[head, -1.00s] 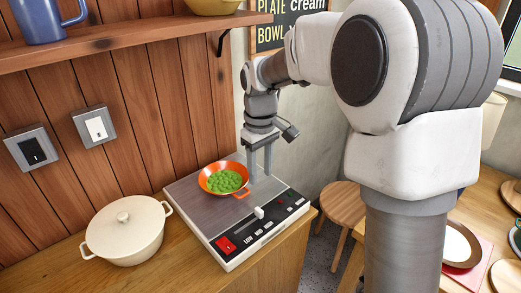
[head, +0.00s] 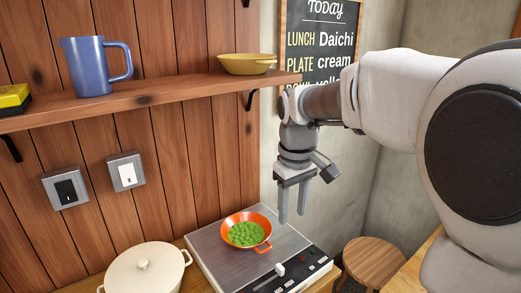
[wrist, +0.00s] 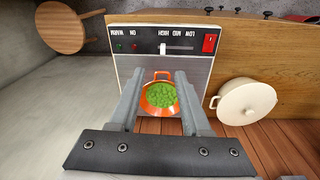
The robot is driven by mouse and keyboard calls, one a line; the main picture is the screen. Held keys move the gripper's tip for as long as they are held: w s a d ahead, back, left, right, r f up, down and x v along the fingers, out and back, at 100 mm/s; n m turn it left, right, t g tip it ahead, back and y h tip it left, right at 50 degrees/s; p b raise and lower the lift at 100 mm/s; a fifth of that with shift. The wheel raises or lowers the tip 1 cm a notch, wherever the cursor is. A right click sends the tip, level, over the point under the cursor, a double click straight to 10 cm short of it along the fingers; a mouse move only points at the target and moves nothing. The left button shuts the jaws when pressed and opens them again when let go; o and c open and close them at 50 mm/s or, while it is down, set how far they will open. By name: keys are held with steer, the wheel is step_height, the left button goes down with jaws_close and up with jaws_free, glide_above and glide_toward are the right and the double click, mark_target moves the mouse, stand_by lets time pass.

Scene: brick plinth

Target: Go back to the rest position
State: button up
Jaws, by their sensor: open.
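My gripper (head: 293,203) is open and empty, pointing down above the right side of the hot plate (head: 207,244). An orange pan (head: 262,219) holding green peas (head: 245,234) sits on the hot plate, to the left of and below my fingers. In the wrist view, the two fingers (wrist: 160,97) frame the pan and peas (wrist: 160,95) with a gap between them, and nothing is gripped. The hot plate's front panel (wrist: 150,40) shows a white slider and a red switch there.
A cream lidded pot (head: 143,272) stands left of the hot plate. A wooden shelf (head: 150,96) above carries a blue jug (head: 97,68) and a yellow bowl (head: 247,66). A round stool (head: 373,260) is at the right. A menu board (head: 322,40) hangs behind my arm.

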steer(key=s+d+r+m+t, duration=0.1)
steer(key=s+d+m+t, duration=0.1)
steer(key=s, duration=0.8)
steer(key=s+d+r+m+t+p, duration=0.1)
steer(key=s+d+m+t, duration=0.1)
steer(key=s, duration=0.8)
steer(key=shift+d+m+t, duration=0.4)
steer(key=shift+d+m, duration=0.15)
steer(key=shift+m, duration=0.35)
steer(key=shift+w+a, duration=0.1)
steer(key=shift+a, duration=0.05)
